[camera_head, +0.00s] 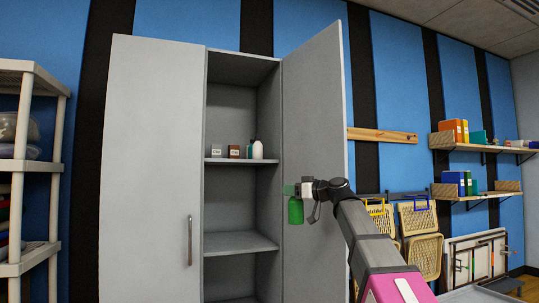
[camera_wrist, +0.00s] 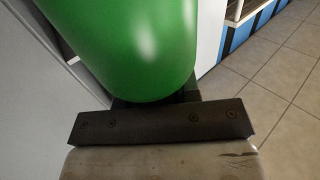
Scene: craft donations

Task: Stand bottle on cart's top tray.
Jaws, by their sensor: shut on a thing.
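A green bottle (camera_head: 296,210) hangs from my gripper (camera_head: 306,188) in front of the open right door of the grey cabinet. In the wrist view the green bottle (camera_wrist: 130,45) fills the upper middle, close against the dark gripper bar (camera_wrist: 165,125). My gripper is shut on the bottle and holds it in the air, roughly upright in the head view. The fingertips are mostly hidden behind the bottle in the wrist view.
The grey cabinet (camera_head: 150,150) has its right door (camera_head: 315,110) open. A beige shelf rack (camera_head: 50,165) is at left. Folded chairs (camera_head: 420,230) lean at right. Tiled floor (camera_wrist: 285,75) shows clear.

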